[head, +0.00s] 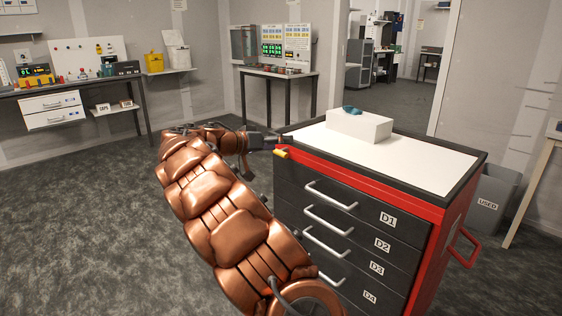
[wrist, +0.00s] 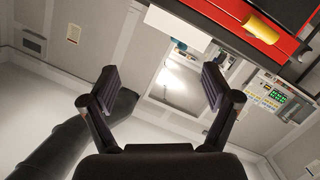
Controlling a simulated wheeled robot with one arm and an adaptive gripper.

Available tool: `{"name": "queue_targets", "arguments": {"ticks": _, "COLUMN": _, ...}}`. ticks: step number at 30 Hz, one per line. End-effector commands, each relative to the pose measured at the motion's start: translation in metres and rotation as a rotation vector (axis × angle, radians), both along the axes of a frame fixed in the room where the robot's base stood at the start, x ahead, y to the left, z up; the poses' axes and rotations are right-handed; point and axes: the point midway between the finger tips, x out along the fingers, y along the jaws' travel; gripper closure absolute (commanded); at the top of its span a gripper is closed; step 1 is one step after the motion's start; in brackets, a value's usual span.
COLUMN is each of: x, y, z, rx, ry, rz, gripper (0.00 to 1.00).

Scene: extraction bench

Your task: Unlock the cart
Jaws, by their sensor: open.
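The cart (head: 455,207) is red with dark drawer fronts, silver handles and a white top, and its visible drawers look closed. A small yellow cylindrical part (head: 281,153) sits at the upper left of its front, just above the drawers. The yellow part also shows at the upper right of the wrist view (wrist: 262,27), on the red frame. My gripper (wrist: 160,88) is open, with nothing between its fingers. In the head view my gripper is by the cart's top left corner, close to the yellow part; I cannot tell whether they touch.
A white box (head: 358,126) with a small blue object on it stands on the cart top. A grey bin marked USED (head: 490,198) stands right of the cart. Benches line the back and left walls. The floor at left (head: 80,230) is clear.

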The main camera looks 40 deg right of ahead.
Motion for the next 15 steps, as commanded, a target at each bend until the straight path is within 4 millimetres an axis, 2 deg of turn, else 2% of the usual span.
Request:
{"name": "queue_targets", "arguments": {"ticks": 1, "x": 0.014, "y": -0.008, "z": -0.018, "rx": -0.03, "ry": -0.029, "rz": 0.006, "gripper": 0.12}}
{"name": "queue_targets", "arguments": {"ticks": 9, "x": 0.079, "y": -0.029, "z": -0.062, "rx": -0.184, "ry": -0.245, "rz": 0.064, "gripper": 0.12}}
{"name": "queue_targets", "arguments": {"ticks": 15, "x": 0.106, "y": -0.038, "z": -0.091, "rx": -0.242, "ry": -0.392, "rz": 0.095, "gripper": 0.12}}
